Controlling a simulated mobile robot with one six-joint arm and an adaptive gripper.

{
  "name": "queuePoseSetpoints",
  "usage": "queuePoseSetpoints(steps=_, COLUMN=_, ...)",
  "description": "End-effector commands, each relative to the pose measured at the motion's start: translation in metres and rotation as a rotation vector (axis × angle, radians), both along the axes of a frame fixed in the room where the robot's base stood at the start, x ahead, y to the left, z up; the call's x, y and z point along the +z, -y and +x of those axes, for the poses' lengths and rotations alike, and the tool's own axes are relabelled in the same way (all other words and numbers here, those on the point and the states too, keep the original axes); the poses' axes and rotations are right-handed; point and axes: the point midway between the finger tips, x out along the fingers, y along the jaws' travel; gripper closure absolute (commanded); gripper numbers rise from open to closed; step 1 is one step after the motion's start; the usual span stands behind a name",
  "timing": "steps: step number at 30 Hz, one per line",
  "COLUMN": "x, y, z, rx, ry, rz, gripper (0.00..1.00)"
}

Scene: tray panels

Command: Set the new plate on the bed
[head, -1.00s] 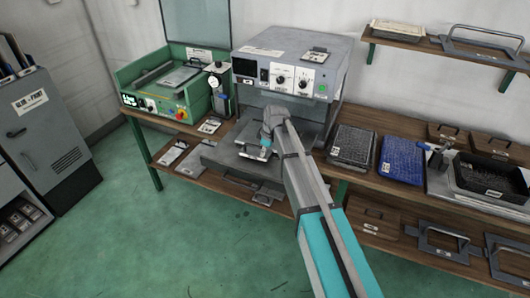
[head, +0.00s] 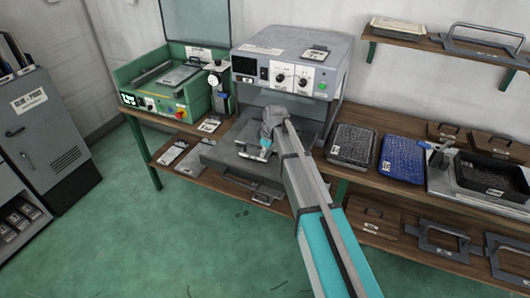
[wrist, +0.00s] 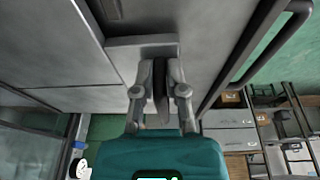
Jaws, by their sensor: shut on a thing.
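The grey machine (head: 291,62) with two dials stands on the bench with its front bay open. Its grey bed (head: 222,157) sits low at the front. My gripper (head: 262,148) is low over the bed, inside the mouth of the bay. In the wrist view my gripper (wrist: 162,88) is shut on a thin dark upright piece, which seems to be the grip of the new plate (wrist: 125,47), a light grey slab beyond the fingers. My arm hides most of the plate in the head view. I cannot tell whether it touches the bed.
A grey bar (wrist: 258,55) runs close to the right of my gripper in the wrist view. A green machine (head: 172,82) stands to the left. A dark tray (head: 354,144) and a blue-filled tray (head: 402,158) are on the bench at right. The green floor in front is clear.

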Motion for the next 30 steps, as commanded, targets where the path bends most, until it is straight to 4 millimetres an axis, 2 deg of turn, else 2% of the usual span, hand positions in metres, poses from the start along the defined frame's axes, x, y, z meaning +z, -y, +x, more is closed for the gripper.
queuePoseSetpoints(steps=18, x=0.021, y=-0.001, z=0.001, rx=0.000, ry=0.004, rz=0.003, gripper=1.00)
queuePoseSetpoints(steps=30, x=0.022, y=-0.001, z=0.001, rx=0.000, ry=0.004, rz=0.003, gripper=1.00)
